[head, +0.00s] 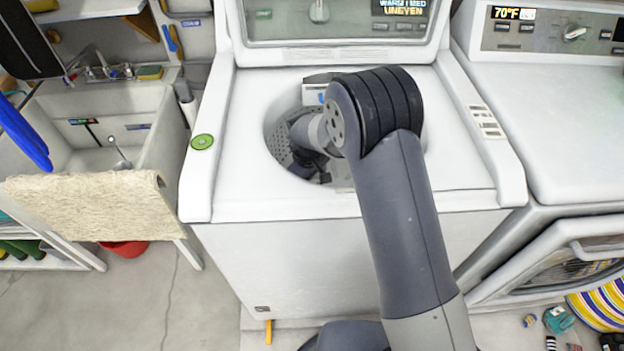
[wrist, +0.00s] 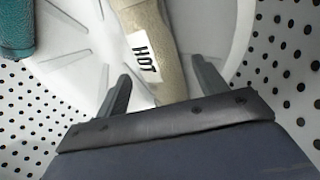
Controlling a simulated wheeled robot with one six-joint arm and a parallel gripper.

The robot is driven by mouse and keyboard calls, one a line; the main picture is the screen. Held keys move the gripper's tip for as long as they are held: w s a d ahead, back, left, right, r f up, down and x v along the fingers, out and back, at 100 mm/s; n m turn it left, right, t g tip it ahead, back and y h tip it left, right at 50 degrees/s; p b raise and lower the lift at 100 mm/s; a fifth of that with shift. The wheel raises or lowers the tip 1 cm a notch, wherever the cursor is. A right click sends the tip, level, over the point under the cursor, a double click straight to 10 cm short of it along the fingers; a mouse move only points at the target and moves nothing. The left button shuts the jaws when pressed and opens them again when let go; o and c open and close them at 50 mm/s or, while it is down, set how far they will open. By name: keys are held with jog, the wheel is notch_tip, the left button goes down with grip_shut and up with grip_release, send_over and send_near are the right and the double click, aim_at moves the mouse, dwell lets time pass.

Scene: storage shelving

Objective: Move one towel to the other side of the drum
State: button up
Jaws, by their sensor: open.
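My gripper (wrist: 162,76) is open inside the washer drum (wrist: 286,62), which has a perforated wall and a white ribbed floor. In the wrist view a beige towel (wrist: 141,20) with a white tag reading HOT runs lengthwise between my two fingers; I cannot tell if they touch it. A teal towel (wrist: 15,26) lies at the upper left, cut by the picture edge. In the head view my arm reaches down through the round opening of the white washer (head: 290,205) and hides much of the drum; no towels show there.
A sink (head: 108,140) with a beige cloth (head: 90,205) over its front stands at the left. Another white machine (head: 555,130) is at the right, with a striped item (head: 603,303) on the floor below. The washer's opening rim surrounds my arm.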

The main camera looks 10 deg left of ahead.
jog(key=shift+r+p, duration=0.35)
jog(key=shift+r, duration=0.1)
notch_tip(320, 180, up, 12)
jog(key=s, duration=0.1)
jog(key=shift+s+a, duration=0.15)
jog(key=shift+a, duration=0.25)
jog(key=f, duration=0.4)
jog(key=w+f, duration=0.1)
jog(key=f, duration=0.3)
jog(key=f+b, duration=0.1)
jog(key=f, duration=0.4)
jog(key=shift+w+d+f, duration=0.1)
jog(key=shift+w+d, duration=0.05)
jog(key=shift+d, duration=0.25)
jog(key=shift+r+p, duration=0.45)
jog(key=shift+r, duration=0.05)
jog(key=shift+f, duration=0.1)
